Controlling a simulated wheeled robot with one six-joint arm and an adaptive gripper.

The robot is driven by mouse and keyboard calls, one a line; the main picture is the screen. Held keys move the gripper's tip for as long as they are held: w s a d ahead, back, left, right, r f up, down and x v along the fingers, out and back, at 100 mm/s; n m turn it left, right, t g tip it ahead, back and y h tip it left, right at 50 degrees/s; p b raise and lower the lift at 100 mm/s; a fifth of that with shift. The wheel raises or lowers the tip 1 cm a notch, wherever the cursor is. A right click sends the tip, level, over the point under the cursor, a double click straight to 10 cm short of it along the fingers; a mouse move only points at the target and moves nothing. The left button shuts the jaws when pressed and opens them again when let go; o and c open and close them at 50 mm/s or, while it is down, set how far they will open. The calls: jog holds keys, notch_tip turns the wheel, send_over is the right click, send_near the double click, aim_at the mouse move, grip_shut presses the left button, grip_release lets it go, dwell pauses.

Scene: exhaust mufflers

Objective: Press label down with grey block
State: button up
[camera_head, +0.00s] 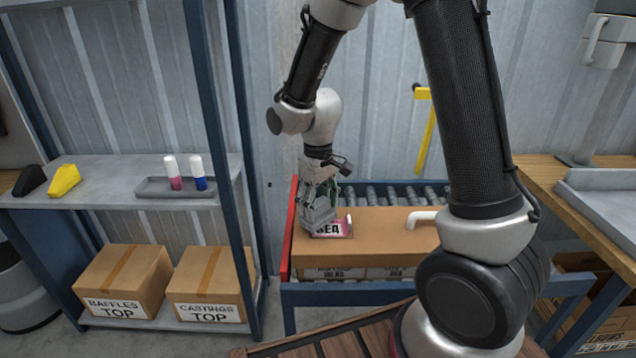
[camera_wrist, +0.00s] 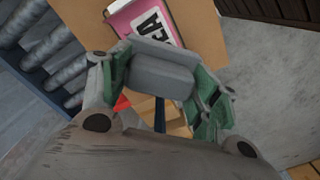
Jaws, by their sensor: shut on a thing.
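My gripper (camera_wrist: 160,85) is shut on a grey block (camera_wrist: 158,72), which sits between the green-padded fingers in the wrist view. A pink and white label (camera_wrist: 140,20) with black letters lies on top of a cardboard box (camera_wrist: 205,45). The block is right beside the label and overlaps its near edge in the wrist view; I cannot tell whether they touch. In the head view, my gripper (camera_head: 318,208) is low over the left end of the box (camera_head: 388,230), and the label (camera_head: 333,230) shows just below it. The block is mostly hidden there.
The box rests on a roller conveyor (camera_head: 390,193) with a red end plate (camera_head: 289,230). A white pipe-like piece (camera_head: 424,216) is at the box's right part. A shelf at left holds a tray (camera_head: 175,190) with two markers, and a yellow wedge (camera_head: 64,180).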

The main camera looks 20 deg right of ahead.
aim_at(323, 213)
notch_tip(323, 213, down, 3)
jog(key=shift+r, duration=0.15)
jog(key=shift+s+d+r, duration=0.1)
jog(key=shift+s+d, duration=0.05)
jog(key=shift+d, duration=0.3)
jog(key=shift+c, duration=1)
jog(key=shift+d, duration=0.2)
jog(key=shift+r, duration=4.15)
